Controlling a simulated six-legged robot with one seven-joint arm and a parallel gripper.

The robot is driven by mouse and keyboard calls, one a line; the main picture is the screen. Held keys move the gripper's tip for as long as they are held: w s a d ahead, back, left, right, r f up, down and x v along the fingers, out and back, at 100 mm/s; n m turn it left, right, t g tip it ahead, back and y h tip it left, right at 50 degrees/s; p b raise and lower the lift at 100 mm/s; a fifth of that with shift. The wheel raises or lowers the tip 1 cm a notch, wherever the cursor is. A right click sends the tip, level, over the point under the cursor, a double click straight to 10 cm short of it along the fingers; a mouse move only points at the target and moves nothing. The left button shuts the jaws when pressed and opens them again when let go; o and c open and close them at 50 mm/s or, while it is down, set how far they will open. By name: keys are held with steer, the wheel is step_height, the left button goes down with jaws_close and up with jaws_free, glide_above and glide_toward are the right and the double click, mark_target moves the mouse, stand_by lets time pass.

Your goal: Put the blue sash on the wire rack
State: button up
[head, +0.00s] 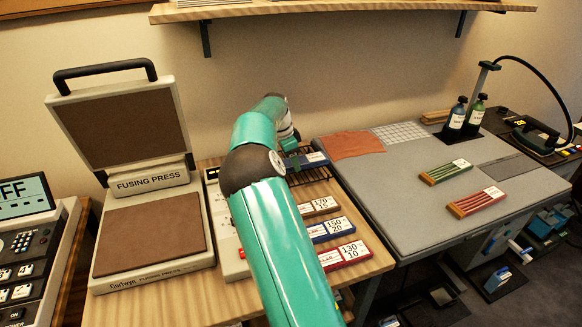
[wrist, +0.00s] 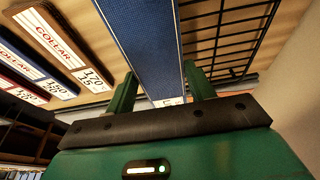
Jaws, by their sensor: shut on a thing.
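The blue sash (wrist: 148,45) is a long, flat dark-blue band with pale edges. In the wrist view it runs between the two green fingers of my gripper (wrist: 162,92), which is shut on it. The black wire rack (wrist: 232,45) shows right beside the sash there. In the head view the sash (head: 313,159) is at the rack (head: 312,177), with my gripper (head: 293,161) at its left end, partly hidden by my arm. I cannot tell whether the sash touches the rack's wires.
Several labelled collar bars, including a red one (head: 344,256) and a blue one (head: 330,231), lie on the wooden table in front of the rack. A fusing press (head: 150,240) stands left. The grey padded table (head: 400,200) holds green (head: 446,172) and red (head: 475,202) striped bundles.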

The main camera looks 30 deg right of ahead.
mark_target(291, 166)
steer(key=shift+w+a+f, duration=0.1)
steer(key=shift+w+f, duration=0.05)
steer(key=shift+f, duration=0.75)
steer(key=shift+w+f, duration=0.15)
steer(key=shift+f, duration=0.7)
steer(key=shift+f, duration=0.2)
steer(key=o, duration=1.1)
